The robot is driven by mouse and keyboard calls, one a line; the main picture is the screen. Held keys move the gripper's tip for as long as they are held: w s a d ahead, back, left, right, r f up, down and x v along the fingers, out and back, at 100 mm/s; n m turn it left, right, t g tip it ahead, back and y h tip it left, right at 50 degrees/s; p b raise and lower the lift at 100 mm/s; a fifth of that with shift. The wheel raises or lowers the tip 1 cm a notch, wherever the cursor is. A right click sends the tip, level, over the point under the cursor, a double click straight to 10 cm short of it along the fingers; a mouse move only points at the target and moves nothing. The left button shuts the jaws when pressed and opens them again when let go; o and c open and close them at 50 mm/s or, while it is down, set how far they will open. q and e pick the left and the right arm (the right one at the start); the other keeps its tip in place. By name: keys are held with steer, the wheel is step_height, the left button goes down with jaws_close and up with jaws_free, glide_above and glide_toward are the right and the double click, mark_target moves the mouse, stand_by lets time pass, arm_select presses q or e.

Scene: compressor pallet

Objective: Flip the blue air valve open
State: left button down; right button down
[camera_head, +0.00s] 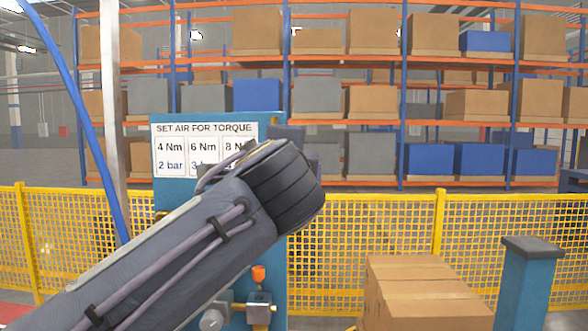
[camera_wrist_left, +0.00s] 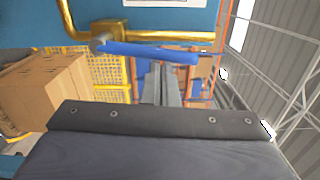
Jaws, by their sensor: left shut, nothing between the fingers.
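The blue air valve's lever (camera_wrist_left: 150,52) shows in the left wrist view. It extends to the right in that picture from a brass valve body (camera_wrist_left: 108,34), roughly alongside a brass pipe (camera_wrist_left: 170,37). My left gripper (camera_wrist_left: 159,70) is shut and empty. Its fingertips appear just below the lever's middle in that view; I cannot tell whether they touch it. In the head view my left arm crosses in front of the blue panel (camera_head: 272,125), and its wrist hides the gripper and the valve. My right gripper is not in view.
A sign with torque and bar values (camera_head: 205,147) is on the panel. Below my arm are an orange-topped fitting (camera_head: 259,274) and a grey knob (camera_head: 212,320). Cardboard boxes (camera_head: 420,290) and a blue post (camera_head: 527,285) stand right. A yellow fence (camera_head: 380,240) runs behind.

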arm_select(q)
steer(key=shift+a+r+n, duration=0.15)
steer(key=shift+a+n, duration=0.25)
steer(key=shift+n, duration=0.3)
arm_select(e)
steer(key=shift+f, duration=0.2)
